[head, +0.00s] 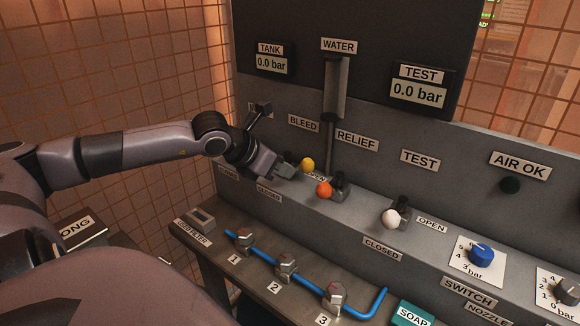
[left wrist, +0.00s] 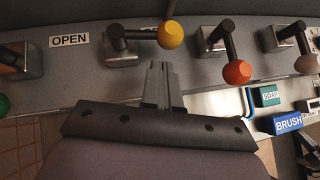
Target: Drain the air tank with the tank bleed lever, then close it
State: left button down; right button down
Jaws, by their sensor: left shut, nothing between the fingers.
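The tank bleed lever with its yellow knob (head: 307,165) is on the grey panel below the BLEED label (head: 303,122). In the left wrist view its arm runs sideways from its block to the yellow knob (left wrist: 170,34). In the head view the knob is by a partly hidden OPEN label (head: 317,178); its block is hidden behind my gripper. The TANK gauge (head: 271,63) reads 0.0 bar. My left gripper (head: 291,173) is shut and empty, just left of the knob; in the left wrist view its fingers (left wrist: 160,77) are below the lever, seemingly apart from it. My right gripper is not in view.
An orange-knobbed lever (head: 324,189) by RELIEF and a white-knobbed lever (head: 390,217) by TEST stand to the right. A green knob (left wrist: 3,104) shows at the left wrist view's left edge. A bench with blue hose (head: 262,261) lies in front.

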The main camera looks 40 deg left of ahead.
pick_arm(q)
jog(key=shift+w+d+r, duration=0.1)
jog(key=shift+w+r, duration=0.1)
jog(key=shift+w, duration=0.2)
jog(key=shift+w+d, duration=0.25)
jog(key=shift+w, duration=0.05)
jog(key=shift+w+d+b, duration=0.1)
jog(key=shift+w+b, duration=0.25)
jog(key=shift+w, duration=0.05)
jog(key=shift+w+d, duration=0.1)
jog(key=shift+w, duration=0.05)
jog(key=shift+r, duration=0.1)
dwell(0.4)
